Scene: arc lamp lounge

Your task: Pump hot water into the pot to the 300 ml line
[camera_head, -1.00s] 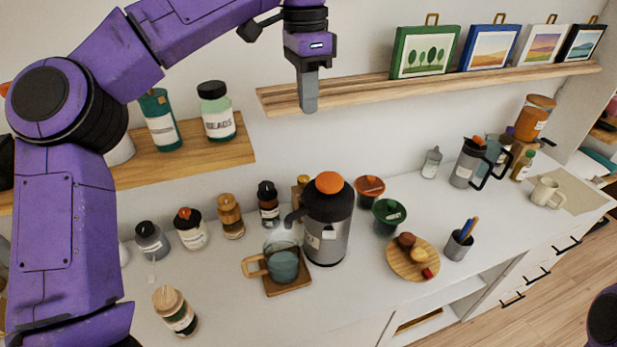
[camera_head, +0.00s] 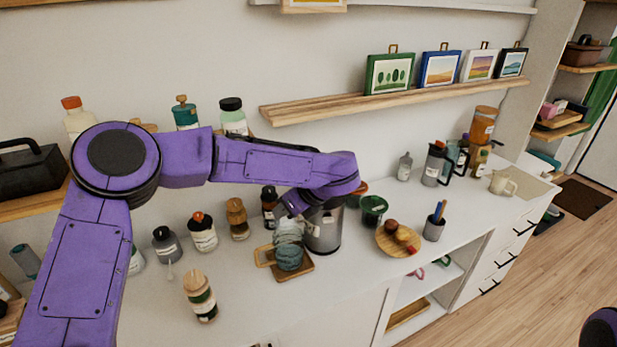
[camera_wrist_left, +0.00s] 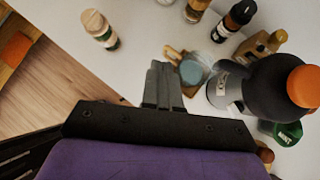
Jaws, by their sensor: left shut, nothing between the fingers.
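The pump flask (camera_head: 325,232) is a silver and black upright cylinder on the counter. My left arm hides its top in the head view; its black head and orange button (camera_wrist_left: 304,86) show in the left wrist view. The glass pot (camera_head: 289,259), bluish with a wooden handle, stands on a wooden coaster (camera_head: 303,270) beside the flask. The pot (camera_wrist_left: 192,72) also shows in the left wrist view; I cannot read its level line. My left gripper (camera_wrist_left: 158,68) is shut and empty, its fingers above the counter near the pot. My right gripper is out of view.
Jars (camera_head: 203,232) and a wood-topped bottle (camera_head: 200,297) stand left of the pot. A shelf with pictures (camera_head: 400,96) is above. The front counter is mostly clear.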

